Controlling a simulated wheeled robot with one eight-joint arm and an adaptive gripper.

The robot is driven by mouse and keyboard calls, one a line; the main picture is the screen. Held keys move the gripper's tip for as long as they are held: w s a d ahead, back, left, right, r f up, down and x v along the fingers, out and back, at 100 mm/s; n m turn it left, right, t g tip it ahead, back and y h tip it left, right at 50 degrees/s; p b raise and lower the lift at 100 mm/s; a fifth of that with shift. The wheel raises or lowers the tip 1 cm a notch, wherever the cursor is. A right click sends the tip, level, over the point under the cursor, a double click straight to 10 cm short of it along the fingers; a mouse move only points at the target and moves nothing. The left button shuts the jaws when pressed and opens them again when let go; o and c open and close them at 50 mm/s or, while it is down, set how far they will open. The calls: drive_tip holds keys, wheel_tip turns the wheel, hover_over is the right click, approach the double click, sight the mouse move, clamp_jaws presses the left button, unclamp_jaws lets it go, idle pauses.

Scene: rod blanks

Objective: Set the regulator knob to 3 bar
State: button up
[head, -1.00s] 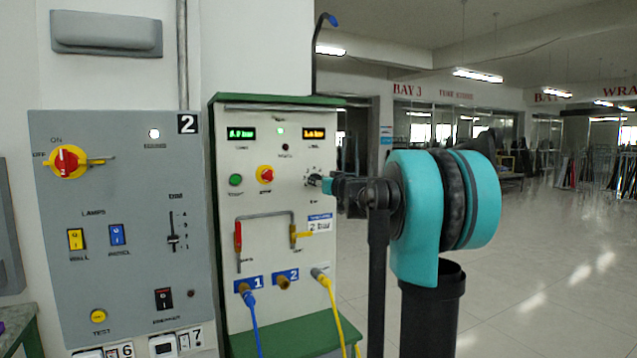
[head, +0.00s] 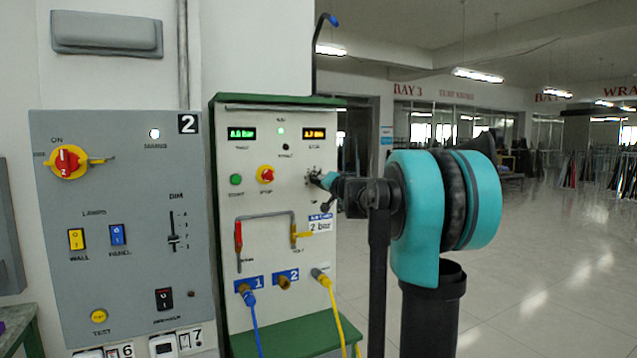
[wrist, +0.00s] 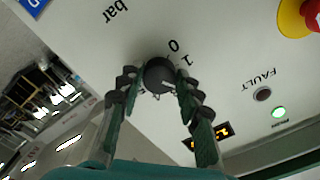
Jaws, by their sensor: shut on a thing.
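The black round regulator knob (wrist: 160,70) sits on the white panel face, with printed 0, 1 and "bar" around it in the wrist view. My gripper (wrist: 158,84) is shut on the knob, one finger on each side. In the head view, my gripper (head: 328,183) reaches the panel's right side from the right and hides most of the knob. An orange display (head: 314,134) above it reads what looks like 2.7 bar, though the digits are small. A green display (head: 242,134) is at the left. A label (head: 320,224) below reads 2 bar.
A red-yellow stop button (head: 265,175) and green button (head: 236,180) are left of the knob. A grey switch panel (head: 120,220) stands left. The floor at right is open.

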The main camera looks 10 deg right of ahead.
drive_tip(key=m, duration=0.6)
drive_tip(key=shift+m, duration=0.3)
idle(0.4)
drive_tip(key=o, duration=1.1)
drive_tip(key=shift+o, duration=0.2)
drive_tip(key=shift+s, duration=0.1)
drive_tip(key=v, duration=1.2)
drive_tip(key=shift+r, duration=0.1)
